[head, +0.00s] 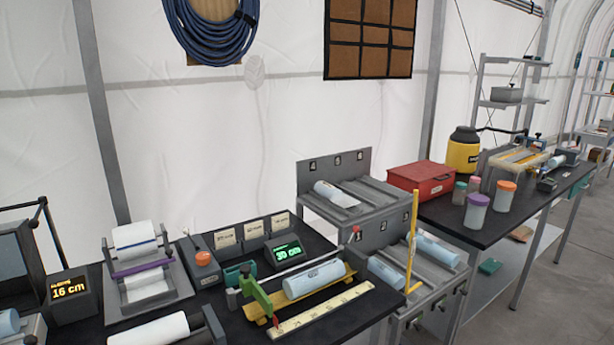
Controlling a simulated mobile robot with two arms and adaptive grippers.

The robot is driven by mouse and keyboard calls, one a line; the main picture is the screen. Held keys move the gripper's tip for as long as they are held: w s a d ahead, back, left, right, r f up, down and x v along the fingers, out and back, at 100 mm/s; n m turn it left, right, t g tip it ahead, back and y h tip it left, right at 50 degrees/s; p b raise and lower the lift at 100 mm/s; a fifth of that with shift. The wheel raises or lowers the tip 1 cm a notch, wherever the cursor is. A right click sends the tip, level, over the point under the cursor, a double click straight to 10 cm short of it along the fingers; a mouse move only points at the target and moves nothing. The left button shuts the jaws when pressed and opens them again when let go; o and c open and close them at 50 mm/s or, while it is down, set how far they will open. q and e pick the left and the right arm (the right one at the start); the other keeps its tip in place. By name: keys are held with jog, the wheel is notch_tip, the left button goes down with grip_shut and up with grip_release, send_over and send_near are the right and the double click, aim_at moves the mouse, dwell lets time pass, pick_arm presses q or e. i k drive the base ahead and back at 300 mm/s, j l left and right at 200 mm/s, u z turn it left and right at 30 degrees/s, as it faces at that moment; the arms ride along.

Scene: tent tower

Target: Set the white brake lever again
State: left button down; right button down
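I cannot clearly make out a white brake lever. A roll holder (150,282) with a white roll (135,236) and a purple bar (141,265) stands on the black bench. Beside it, a grey box (203,262) has an orange knob and a thin lever leaning up to the left. A small lever with a red tip (356,236) stands at the bench's back right. A green lever arm (257,293) sits at the end of a yellow trough (325,286) holding a pale blue roll (314,278). Neither of my grippers is in view.
Displays read 16 cm (69,291) and 30 cm (286,251). A wooden ruler (321,310) lies at the front. Another white roll (149,331) lies front left. A grey rack (335,161) and yellow post (411,240) stand right. A second table (455,225) holds a red box (420,179) and jars.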

aim_at(185, 232)
jog(key=i+l, duration=0.15)
jog(key=l, duration=0.2)
jog(key=i+l+u, duration=0.15)
jog(key=i+l, duration=0.2)
jog(key=l, duration=0.3)
jog(key=i+l+u, duration=0.15)
jog(key=l, duration=0.2)
